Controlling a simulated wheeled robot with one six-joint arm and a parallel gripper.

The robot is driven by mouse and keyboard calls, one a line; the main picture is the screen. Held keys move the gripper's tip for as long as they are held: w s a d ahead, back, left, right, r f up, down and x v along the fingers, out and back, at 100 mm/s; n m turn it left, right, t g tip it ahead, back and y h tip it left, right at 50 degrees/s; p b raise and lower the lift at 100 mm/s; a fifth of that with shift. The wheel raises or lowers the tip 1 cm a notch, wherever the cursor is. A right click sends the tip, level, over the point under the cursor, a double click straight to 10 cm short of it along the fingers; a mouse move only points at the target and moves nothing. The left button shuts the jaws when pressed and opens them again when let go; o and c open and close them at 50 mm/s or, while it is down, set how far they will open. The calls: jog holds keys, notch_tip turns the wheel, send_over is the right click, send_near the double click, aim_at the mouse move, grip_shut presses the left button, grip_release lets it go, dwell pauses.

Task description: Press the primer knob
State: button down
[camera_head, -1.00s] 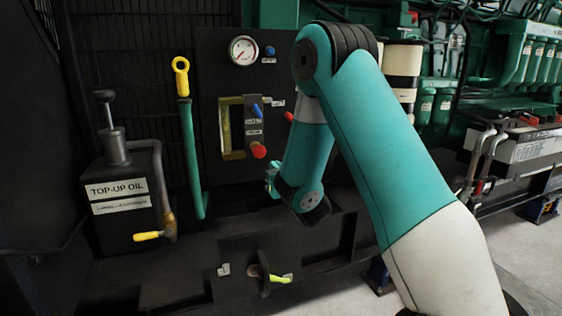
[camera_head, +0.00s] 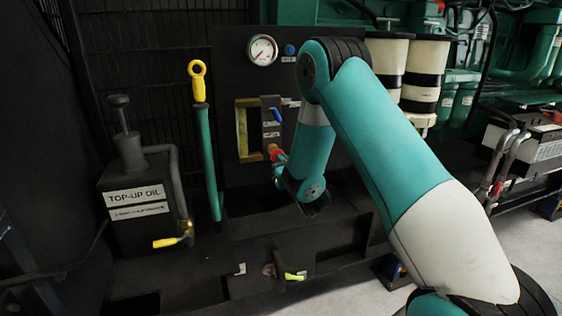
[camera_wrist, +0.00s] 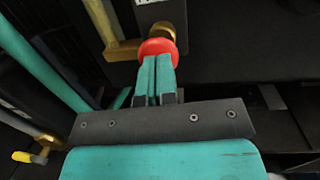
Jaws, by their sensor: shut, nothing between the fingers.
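A round red knob (camera_head: 274,150) sits low on the dark panel, right of the brass-framed sight window. In the wrist view the red knob (camera_wrist: 157,47) is at my fingertips, with a brass fitting (camera_wrist: 163,31) behind it. My gripper (camera_wrist: 157,62) is shut and empty, its two teal fingers together and pointing at the knob's face. The tips overlap the knob's lower part; touching or just short of it, I cannot tell. In the head view my gripper (camera_head: 279,158) is small and partly hidden by my wrist. The labels there are too small to read.
A blue lever (camera_head: 274,116) stands above the red knob; a gauge (camera_head: 262,50) and a blue knob (camera_head: 290,49) are higher up. A yellow-ringed dipstick (camera_head: 198,80) and a top-up oil tank (camera_head: 138,195) stand at left. A yellow-green handle (camera_head: 294,276) is low down.

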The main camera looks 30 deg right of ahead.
jog(key=shift+p+x, duration=1.2)
jog(key=shift+r, duration=0.1)
jog(key=b+v, duration=1.4)
jog(key=shift+f, duration=0.2)
jog(key=shift+s+f, duration=0.1)
